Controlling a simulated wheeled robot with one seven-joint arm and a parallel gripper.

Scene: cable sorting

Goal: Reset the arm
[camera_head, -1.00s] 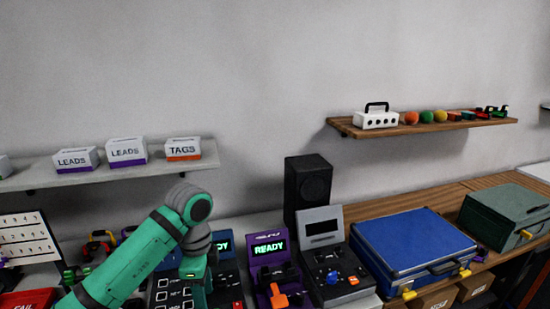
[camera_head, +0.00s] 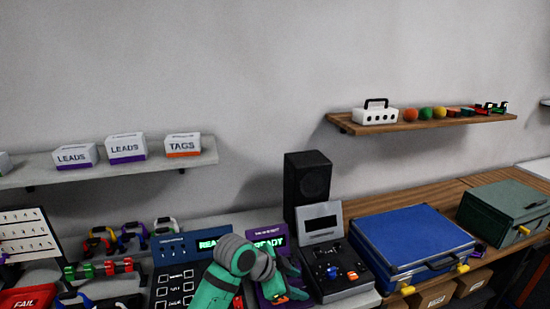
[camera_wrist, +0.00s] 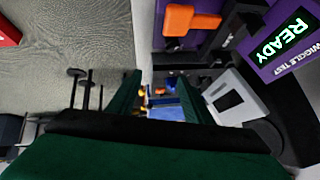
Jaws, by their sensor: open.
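My gripper (camera_head: 286,282) is low over the front of the purple READY device (camera_head: 266,233) in the head view, and my arm covers part of that device. In the wrist view my gripper (camera_wrist: 160,92) shows two dark green fingers spread apart with nothing between them. The purple device (camera_wrist: 262,62) and its orange lever (camera_wrist: 190,20) lie beside the fingers there. The grey console (camera_wrist: 225,92) with a dark screen shows past the right finger. Whether the fingers touch anything is unclear.
The grey console (camera_head: 320,222) and black speaker (camera_head: 307,180) stand right of my arm. A blue case (camera_head: 410,235) and green case (camera_head: 500,210) are further right. Coloured connectors (camera_head: 105,268) lie left. Two wall shelves hold boxes and small items. The air above the bench is clear.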

